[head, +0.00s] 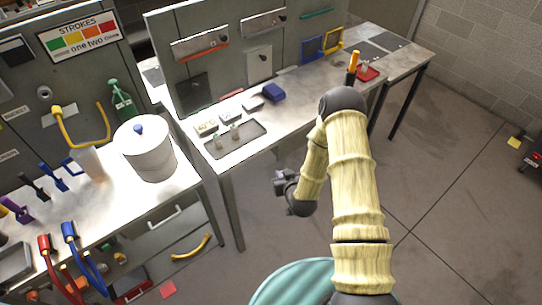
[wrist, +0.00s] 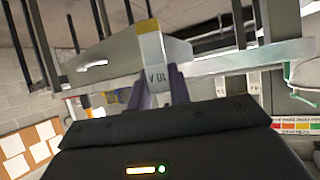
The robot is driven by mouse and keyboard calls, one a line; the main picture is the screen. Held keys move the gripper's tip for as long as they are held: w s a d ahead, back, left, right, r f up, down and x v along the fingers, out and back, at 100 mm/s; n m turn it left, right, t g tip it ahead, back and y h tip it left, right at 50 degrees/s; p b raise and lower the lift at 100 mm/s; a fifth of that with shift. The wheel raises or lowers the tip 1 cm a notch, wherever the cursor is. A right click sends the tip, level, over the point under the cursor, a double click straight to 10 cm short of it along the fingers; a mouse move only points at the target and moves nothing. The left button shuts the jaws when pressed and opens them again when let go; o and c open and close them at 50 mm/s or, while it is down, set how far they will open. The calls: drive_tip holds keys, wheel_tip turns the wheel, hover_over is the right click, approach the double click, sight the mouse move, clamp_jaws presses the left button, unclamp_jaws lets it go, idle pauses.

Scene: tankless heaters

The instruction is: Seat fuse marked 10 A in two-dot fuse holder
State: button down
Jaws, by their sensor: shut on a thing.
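My gripper (head: 284,184) hangs in the air in front of the benches, over the floor, apart from any surface. In the head view the fuse is too small to make out. Several small pale blocks, one of them a white block (head: 207,127), sit in a row on the middle bench behind a dark tray (head: 257,138). I cannot tell dot marks on any of them, so the two-dot holder is not identifiable.
Small pieces stand in the dark tray. A large white pot (head: 146,149) stands on the left bench. The floor (head: 450,200) at right is mostly clear.

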drive_tip(key=s+d+f+m+h, duration=0.2)
drive_tip(key=s+d+f, duration=0.4)
drive_tip(key=s+f, duration=0.1)
drive_tip(key=shift+s+d+f+h, duration=0.3)
drive_tip(key=shift+s+d+f, duration=0.1)
drive_tip(key=shift+s, duration=0.45)
drive_tip(key=shift+a, duration=0.1)
